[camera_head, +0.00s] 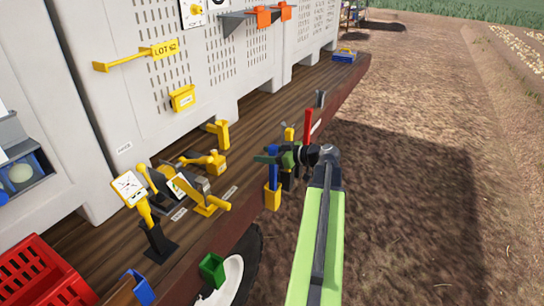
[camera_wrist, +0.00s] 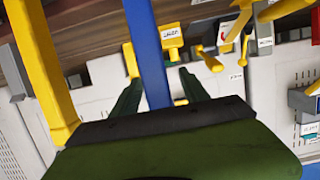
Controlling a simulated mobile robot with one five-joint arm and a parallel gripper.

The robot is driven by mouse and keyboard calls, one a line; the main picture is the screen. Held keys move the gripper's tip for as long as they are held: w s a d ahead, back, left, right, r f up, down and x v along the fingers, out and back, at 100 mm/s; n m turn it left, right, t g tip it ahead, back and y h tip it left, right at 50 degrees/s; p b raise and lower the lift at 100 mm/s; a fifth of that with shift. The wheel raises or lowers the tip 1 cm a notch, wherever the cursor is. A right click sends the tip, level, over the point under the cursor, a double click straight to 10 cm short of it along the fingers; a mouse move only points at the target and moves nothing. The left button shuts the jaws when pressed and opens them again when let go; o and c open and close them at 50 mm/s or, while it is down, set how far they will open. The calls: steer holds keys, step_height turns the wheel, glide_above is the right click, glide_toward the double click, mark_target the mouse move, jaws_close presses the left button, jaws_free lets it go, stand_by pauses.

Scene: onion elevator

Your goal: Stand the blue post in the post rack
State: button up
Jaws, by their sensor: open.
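The blue post (camera_head: 272,164) stands roughly upright at the edge of the wooden deck, with its lower end at a yellow holder (camera_head: 272,197). My gripper (camera_head: 268,157) is at the blue post, its dark green jaws spread. In the wrist view the blue post (camera_wrist: 147,45) runs between the two open fingers (camera_wrist: 160,92), with a gap on each side. Its lower part is hidden behind the gripper body. A blue holder (camera_head: 140,288) and a green holder (camera_head: 212,268) sit along the same edge. I cannot tell which of these make up the post rack.
A red post (camera_head: 308,127) and a yellow post (camera_head: 289,134) stand just beyond my gripper. Yellow levers (camera_head: 208,160) and a gauge (camera_head: 129,188) stand on the deck to the left. A red crate (camera_head: 42,275) is at lower left. Bare ground lies clear to the right.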

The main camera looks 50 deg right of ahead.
steer(key=shift+c, duration=0.3)
jaws_close()
steer(key=shift+r, duration=0.1)
step_height(320, 180, up, 13)
steer(key=p, duration=1.3)
steer(key=shift+r, duration=0.2)
stand_by(0.5)
